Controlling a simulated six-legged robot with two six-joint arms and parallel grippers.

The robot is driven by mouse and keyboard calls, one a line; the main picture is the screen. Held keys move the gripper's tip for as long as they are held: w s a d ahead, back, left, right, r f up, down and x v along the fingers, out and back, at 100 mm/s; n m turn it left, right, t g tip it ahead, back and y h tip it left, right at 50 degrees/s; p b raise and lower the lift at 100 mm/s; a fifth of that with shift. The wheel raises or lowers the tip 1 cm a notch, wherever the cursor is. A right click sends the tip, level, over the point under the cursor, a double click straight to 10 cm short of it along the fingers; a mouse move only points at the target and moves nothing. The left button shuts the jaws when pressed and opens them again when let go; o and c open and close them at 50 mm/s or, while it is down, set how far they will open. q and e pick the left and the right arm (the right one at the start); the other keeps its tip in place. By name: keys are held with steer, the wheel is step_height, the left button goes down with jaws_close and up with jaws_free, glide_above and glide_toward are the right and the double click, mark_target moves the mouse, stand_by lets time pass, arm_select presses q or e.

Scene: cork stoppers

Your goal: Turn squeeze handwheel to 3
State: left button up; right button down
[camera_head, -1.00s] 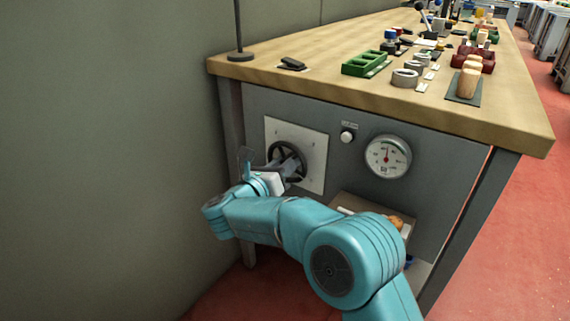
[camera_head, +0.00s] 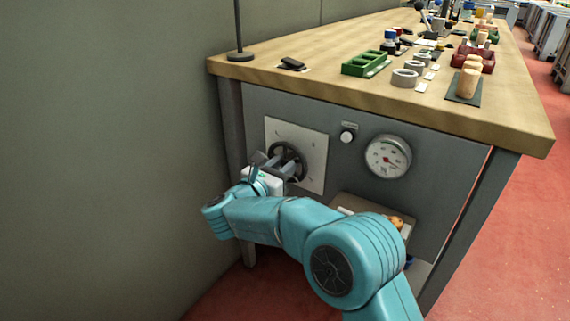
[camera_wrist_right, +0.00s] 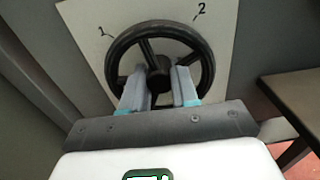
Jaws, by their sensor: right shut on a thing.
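The black handwheel (camera_head: 287,160) is mounted on a pale square plate (camera_head: 316,165) on the grey bench front. In the right wrist view the handwheel (camera_wrist_right: 160,31) fills the upper middle, with the plate's marks 1 and 2 at its upper left and upper right. My right gripper (camera_head: 274,166) is at the wheel. In the right wrist view its two grey fingers (camera_wrist_right: 158,88) reach inside the rim, one each side of the hub, shut on the wheel. What exactly lies between the fingertips is partly hidden. A round gauge (camera_head: 388,157) right of the wheel has its needle pointing right. My left gripper is not in view.
A small knob (camera_head: 347,137) sits between plate and gauge. An open box (camera_head: 352,200) with contents is below. The wooden benchtop (camera_head: 330,67) above carries a green tray (camera_head: 365,63), rings and corks. A grey wall (camera_head: 110,150) stands close on the left.

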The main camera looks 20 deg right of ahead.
steer(key=c, duration=1.1)
jaws_free()
steer(key=shift+c, duration=0.2)
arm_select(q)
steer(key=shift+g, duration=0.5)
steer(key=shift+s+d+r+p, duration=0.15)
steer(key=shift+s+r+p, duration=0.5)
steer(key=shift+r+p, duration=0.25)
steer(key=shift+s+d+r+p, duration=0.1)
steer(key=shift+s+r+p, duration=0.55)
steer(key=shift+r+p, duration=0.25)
arm_select(e)
steer(key=v, duration=1.6)
steer(key=shift+s, duration=0.15)
steer(key=shift+a+f, duration=0.1)
